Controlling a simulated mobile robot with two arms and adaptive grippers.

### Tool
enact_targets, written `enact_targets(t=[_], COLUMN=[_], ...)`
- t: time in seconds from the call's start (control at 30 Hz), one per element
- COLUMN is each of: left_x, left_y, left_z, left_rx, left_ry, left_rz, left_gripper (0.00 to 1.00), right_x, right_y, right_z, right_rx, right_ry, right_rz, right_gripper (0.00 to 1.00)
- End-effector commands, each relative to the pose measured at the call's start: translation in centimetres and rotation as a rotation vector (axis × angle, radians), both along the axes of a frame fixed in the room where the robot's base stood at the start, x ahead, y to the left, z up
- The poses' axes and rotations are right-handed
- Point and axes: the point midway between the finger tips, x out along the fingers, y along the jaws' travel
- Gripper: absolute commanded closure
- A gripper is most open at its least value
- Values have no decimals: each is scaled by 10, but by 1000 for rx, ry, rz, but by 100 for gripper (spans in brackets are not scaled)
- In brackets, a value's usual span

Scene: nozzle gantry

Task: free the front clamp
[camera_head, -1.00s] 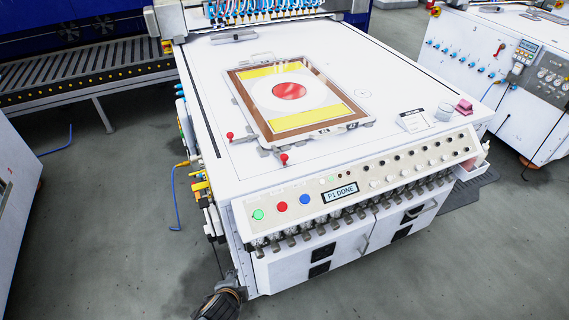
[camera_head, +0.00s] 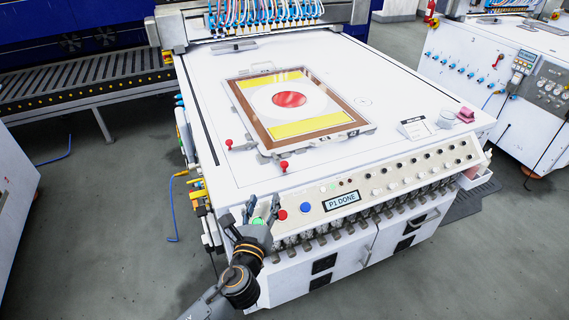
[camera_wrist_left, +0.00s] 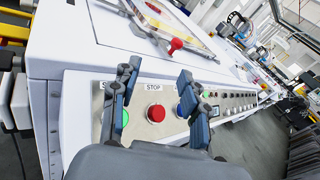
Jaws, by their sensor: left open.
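Two clamps with red knobs hold the left side of the framed plate (camera_head: 262,130) on the white table. The front clamp (camera_head: 284,166) is the one nearer the control panel; its knob stands up in the head view. A red knob (camera_wrist_left: 176,44) also shows in the left wrist view, beyond the fingers. The rear clamp (camera_head: 229,143) sits farther back to the left. My left gripper (camera_head: 262,204) is open and empty in front of the panel's left end, below and apart from the front clamp. Its fingers also show in the left wrist view (camera_wrist_left: 160,78). My right gripper is out of view.
The control panel (camera_head: 400,172) has green, red STOP (camera_wrist_left: 156,113) and blue buttons close to my left fingers. Its display (camera_head: 342,200) reads "P1 DONE". A nozzle gantry (camera_head: 265,15) spans the table's back.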

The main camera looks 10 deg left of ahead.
Motion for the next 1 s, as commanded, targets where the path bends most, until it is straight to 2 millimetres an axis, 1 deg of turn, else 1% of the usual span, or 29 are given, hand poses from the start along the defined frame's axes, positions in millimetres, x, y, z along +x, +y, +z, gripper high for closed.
enact_targets(t=[0.03, 0.1, 0.2, 0.27, 0.37, 0.7, 0.8, 0.9, 1.0], left_x=[6, 10, 15, 20, 33, 105, 123, 136, 144], left_y=[-7, -14, -19, -19, -19, -22, -22, -23, -23], left_z=[4, 7, 9, 9, 9, 9, 9, 8, 8], left_rx=[98, 195, 257, 264, 261, 255, 254, 255, 255], left_ry=[-26, -50, -66, -68, -67, -66, -66, -66, -66], left_rz=[-36, -70, -90, -91, -89, -87, -87, -87, -89], left_gripper=[55, 55, 55, 55, 55, 55, 55, 55, 55], right_x=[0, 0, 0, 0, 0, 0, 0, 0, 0], right_y=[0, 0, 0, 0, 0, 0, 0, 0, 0], right_z=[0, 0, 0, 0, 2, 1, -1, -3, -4], right_rx=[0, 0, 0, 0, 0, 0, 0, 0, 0], right_ry=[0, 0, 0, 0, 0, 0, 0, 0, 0], right_rz=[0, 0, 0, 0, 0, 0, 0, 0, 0], right_gripper=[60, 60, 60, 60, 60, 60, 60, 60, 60])
